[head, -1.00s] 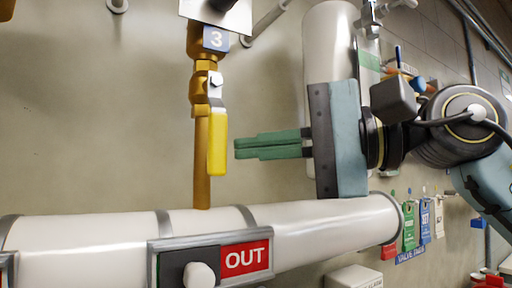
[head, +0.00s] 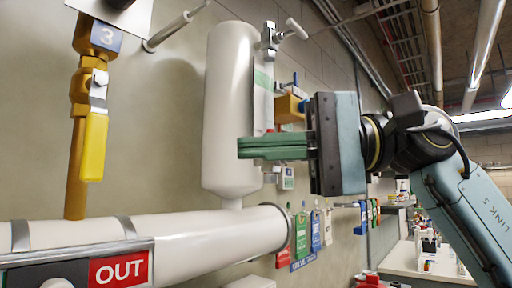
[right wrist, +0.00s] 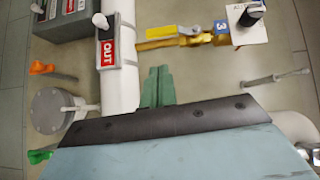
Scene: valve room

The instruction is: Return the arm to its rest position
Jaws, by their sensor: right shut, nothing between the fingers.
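My right gripper (head: 275,147) is raised in the middle of the head view, with its green fingers pointing left. The fingers are together and hold nothing. They appear in front of the white vertical tank (head: 228,100); I cannot tell the gap. In the right wrist view the shut fingers (right wrist: 157,88) show beside the white pipe (right wrist: 118,75). The yellow valve handle (head: 93,148) hangs down along the brass pipe marked 3, left of my gripper and apart from it. It also shows in the right wrist view (right wrist: 160,32). My left gripper is not in view.
The thick white pipe (head: 190,238) with a red OUT sign (head: 118,269) runs along the bottom left. Coloured valve tags (head: 302,235) hang on the wall below my gripper. A bench (head: 425,258) with small items stands at the right. An orange handle (right wrist: 50,69) shows in the wrist view.

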